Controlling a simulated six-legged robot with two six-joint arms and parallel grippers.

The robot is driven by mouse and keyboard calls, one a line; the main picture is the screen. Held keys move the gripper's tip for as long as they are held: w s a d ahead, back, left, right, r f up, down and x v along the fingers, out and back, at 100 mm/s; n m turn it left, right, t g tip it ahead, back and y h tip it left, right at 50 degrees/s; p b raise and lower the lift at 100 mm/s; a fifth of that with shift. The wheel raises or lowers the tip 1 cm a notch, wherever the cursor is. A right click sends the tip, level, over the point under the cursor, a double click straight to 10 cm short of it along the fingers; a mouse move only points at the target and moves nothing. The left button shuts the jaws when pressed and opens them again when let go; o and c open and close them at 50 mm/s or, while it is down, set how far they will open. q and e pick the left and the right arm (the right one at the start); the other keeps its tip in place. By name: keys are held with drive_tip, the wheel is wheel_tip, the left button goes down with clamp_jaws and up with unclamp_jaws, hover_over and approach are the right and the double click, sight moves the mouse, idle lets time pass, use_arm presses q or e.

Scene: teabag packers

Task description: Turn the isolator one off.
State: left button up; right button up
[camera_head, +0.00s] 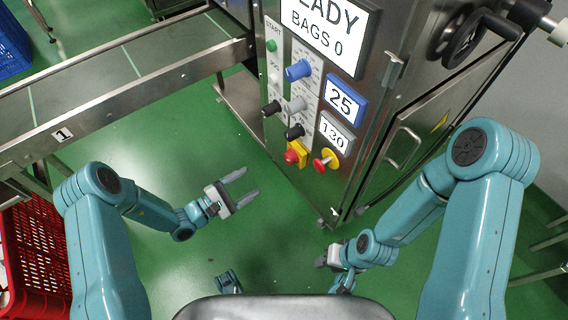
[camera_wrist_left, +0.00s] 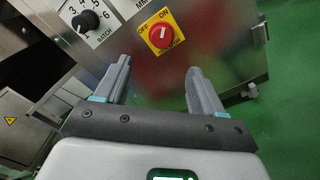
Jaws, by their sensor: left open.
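The isolator is a red rotary knob on a square yellow plate (camera_head: 299,149), low on the machine's control panel. In the left wrist view the isolator knob (camera_wrist_left: 161,36) shows close up, above the gap between the fingers. Its plate reads OFF and ON, and the white mark on the knob stands about upright in the picture, in line with ON. My left gripper (camera_head: 247,186) is open and empty, to the lower left of the isolator and apart from it. My right gripper (camera_head: 329,259) is low in the head view; its fingers are not clear.
A red mushroom button (camera_head: 320,165) on a yellow disc is just right of the isolator. A black batch dial (camera_wrist_left: 86,21) is beside it. A conveyor (camera_head: 130,72) runs at left, and a red crate (camera_head: 30,240) stands lower left. Green floor is clear below the panel.

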sight(287, 160)
use_arm(q)
drive_tip(key=b+x, duration=0.3)
drive_tip(key=x, duration=0.9)
drive_tip(key=shift+s+d+f, duration=0.1)
drive_tip(key=shift+d+f, duration=0.05)
drive_tip(key=shift+d, duration=0.15)
drive_tip(key=shift+w+d, duration=0.45)
drive_tip(key=shift+d, duration=0.05)
drive_tip(key=c, duration=1.1)
